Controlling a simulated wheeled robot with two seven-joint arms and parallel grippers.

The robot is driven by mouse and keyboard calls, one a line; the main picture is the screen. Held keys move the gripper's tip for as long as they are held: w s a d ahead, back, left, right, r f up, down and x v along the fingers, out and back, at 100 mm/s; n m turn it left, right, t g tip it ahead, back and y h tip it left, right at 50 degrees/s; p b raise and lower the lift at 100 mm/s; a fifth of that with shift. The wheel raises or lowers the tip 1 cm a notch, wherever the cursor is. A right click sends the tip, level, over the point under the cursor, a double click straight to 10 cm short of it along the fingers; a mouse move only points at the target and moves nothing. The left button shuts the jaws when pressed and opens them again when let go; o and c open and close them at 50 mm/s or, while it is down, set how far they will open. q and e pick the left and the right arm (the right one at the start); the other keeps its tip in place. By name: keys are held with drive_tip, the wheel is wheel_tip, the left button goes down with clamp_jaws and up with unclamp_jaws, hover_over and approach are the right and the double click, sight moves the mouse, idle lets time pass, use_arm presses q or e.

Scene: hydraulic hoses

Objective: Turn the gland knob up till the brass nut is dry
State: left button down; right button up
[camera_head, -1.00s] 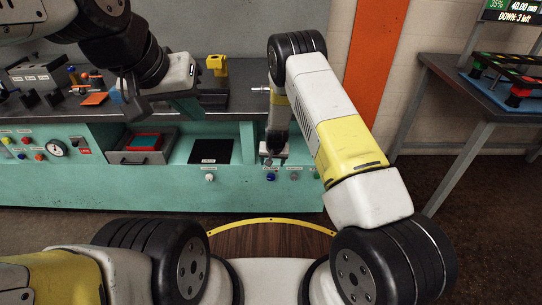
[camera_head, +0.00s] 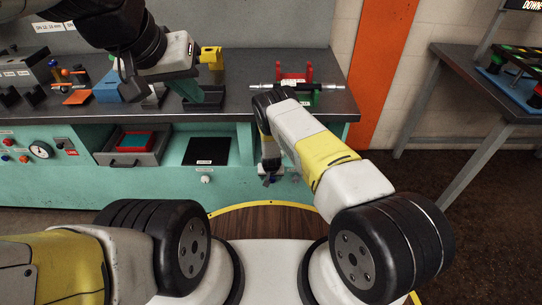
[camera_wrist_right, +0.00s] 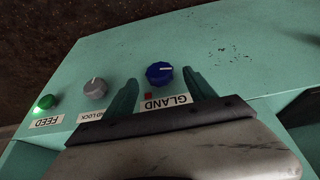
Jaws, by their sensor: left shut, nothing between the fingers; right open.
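The blue gland knob (camera_wrist_right: 159,73) with a white pointer mark shows in the right wrist view, above a GLAND label and a small red square. My right gripper (camera_wrist_right: 160,77) is open, with one finger on each side of the knob; I cannot tell whether they touch it. In the head view my right gripper (camera_head: 270,179) is low at the bench's front panel, largely hiding the knob. My left gripper (camera_head: 128,80) is shut and empty above the bench top at left, partly hidden by its wrist. I cannot make out the brass nut.
A grey lock knob (camera_wrist_right: 95,88) and a green FEED button (camera_wrist_right: 46,102) sit beside the gland knob. A metal rod (camera_head: 325,86) lies near a red stand (camera_head: 308,72) on the bench. A side table (camera_head: 470,95) stands at right.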

drive_tip(key=shift+x, duration=1.25)
drive_tip(key=shift+c, duration=0.4)
drive_tip(key=c, duration=1.3)
drive_tip(key=shift+d+m+y, duration=0.3)
drive_tip(key=shift+d+y, duration=0.1)
drive_tip(key=shift+y, duration=0.7)
drive_tip(key=shift+d+f+m+y, duration=0.1)
drive_tip(key=shift+m+y, duration=0.2)
drive_tip(key=shift+y, duration=1.2)
